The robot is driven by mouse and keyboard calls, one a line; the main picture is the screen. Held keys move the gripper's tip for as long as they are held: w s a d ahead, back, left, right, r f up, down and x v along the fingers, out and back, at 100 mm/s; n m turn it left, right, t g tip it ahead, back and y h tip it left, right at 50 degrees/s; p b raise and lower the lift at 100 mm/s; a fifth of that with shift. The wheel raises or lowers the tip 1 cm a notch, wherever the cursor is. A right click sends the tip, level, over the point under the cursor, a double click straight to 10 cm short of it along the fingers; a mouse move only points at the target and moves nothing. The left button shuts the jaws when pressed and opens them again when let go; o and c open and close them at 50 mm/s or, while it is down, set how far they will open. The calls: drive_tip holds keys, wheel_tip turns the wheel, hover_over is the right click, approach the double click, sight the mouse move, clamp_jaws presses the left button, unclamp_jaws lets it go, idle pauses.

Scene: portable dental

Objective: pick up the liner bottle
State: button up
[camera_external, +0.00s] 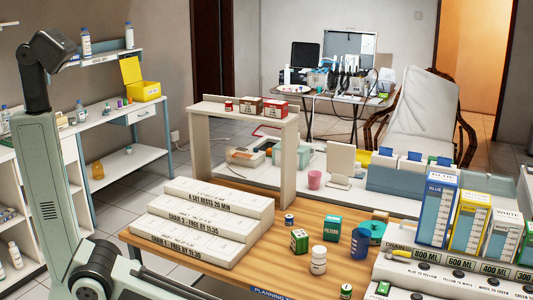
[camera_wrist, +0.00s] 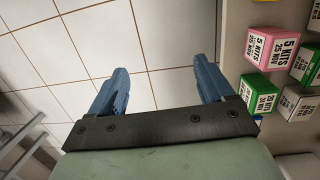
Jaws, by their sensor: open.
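My gripper (camera_wrist: 160,80) shows in the wrist view with its two blue fingers spread apart, open and empty above white floor tiles. It does not show in the external view. No bottle shows in the wrist view. In the external view a small white bottle (camera_external: 318,260) stands upright on the wooden table (camera_external: 258,192). A short green container (camera_external: 346,291) stands nearer the front edge, and a small dark blue one (camera_external: 289,220) stands further back. Their labels are too small to read, so I cannot tell which is the liner bottle.
Tall cartons (camera_external: 436,205) stand at right. In the wrist view a pink box (camera_wrist: 268,48) sits right of the fingers.

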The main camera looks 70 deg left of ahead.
drive_tip(key=w+d+r+m+t+h, duration=0.2)
drive_tip(key=w+d+r+m+t, duration=0.45)
drive_tip(key=w+d+r, duration=1)
drive_tip(key=w+d+r+m+h, duration=0.1)
drive_tip(key=w+d+r+m, duration=0.2)
drive_tip(key=w+d+r, duration=0.45)
drive_tip(key=w+d+r+m, duration=0.4)
drive_tip(key=d+r, duration=0.1)
drive_tip(key=r, duration=0.5)
wheel_tip(320, 180, up, 16)
drive_tip(key=f+n+g+y, duration=0.1)
drive_tip(key=n+g+y, duration=0.1)
drive_tip(key=n+g, duration=0.3)
hover_over(320, 250)
drive_tip(key=shift+w+r+m, duration=0.1)
drive_tip(key=shift+r+m, duration=0.15)
drive_tip(key=shift+a+f, duration=0.1)
drive_tip(key=shift+f, duration=0.35)
wheel_tip(320, 250, down, 8)
drive_tip(key=shift+r, duration=0.25)
drive_tip(key=shift+a+f, duration=0.15)
drive_tip(key=shift+f, duration=2.5)
